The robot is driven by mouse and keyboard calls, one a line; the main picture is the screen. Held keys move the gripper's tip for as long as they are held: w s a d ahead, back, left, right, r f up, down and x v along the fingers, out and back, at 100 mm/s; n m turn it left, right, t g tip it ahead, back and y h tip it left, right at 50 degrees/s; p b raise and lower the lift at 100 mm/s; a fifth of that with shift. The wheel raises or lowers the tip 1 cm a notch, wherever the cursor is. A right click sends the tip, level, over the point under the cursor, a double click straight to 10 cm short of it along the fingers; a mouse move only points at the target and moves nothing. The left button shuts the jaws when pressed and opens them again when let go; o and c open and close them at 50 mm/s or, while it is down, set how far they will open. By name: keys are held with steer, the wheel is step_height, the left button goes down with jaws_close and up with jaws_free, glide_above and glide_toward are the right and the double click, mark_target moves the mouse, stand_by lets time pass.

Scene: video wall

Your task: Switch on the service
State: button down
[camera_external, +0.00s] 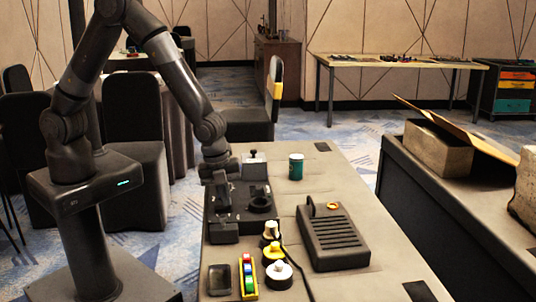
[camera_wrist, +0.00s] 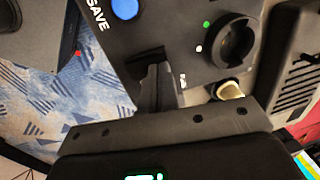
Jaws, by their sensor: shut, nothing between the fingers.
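A dark control panel (camera_external: 238,212) lies on the near table. It also shows in the wrist view (camera_wrist: 185,45), with a blue button (camera_wrist: 125,8) by the white word "SAVE", a round black dial (camera_wrist: 233,42), and small green and white lights beside the dial. The dial also shows in the external view (camera_external: 260,203). My gripper (camera_external: 222,190) is low over the panel's left part, left of the dial. In the wrist view its fingers (camera_wrist: 157,75) are together and empty, between the blue button and the dial. Whether they touch the panel, and what lies under them, I cannot tell.
A grilled dark device (camera_external: 340,240) lies right of the panel, with a green can (camera_external: 296,168) and a small grey box (camera_external: 254,166) behind. A yellow button (camera_external: 272,251), white-topped button (camera_external: 278,273) and coloured holder (camera_external: 247,276) stand in front. The table's right front is mostly clear.

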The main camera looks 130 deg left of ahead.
steer(key=shift+a+f, duration=0.1)
steer(key=shift+f, duration=0.1)
stand_by(0.4)
steer(key=shift+s, duration=0.1)
steer(key=shift+s+d+r, duration=0.15)
steer(key=shift+s+d, duration=0.3)
steer(key=shift+d, duration=0.15)
steer(key=shift+r, duration=0.1)
step_height(320, 180, up, 14)
steer(key=s+d, duration=0.1)
steer(key=shift+s+d, duration=0.25)
steer(key=shift+d, duration=0.05)
stand_by(0.5)
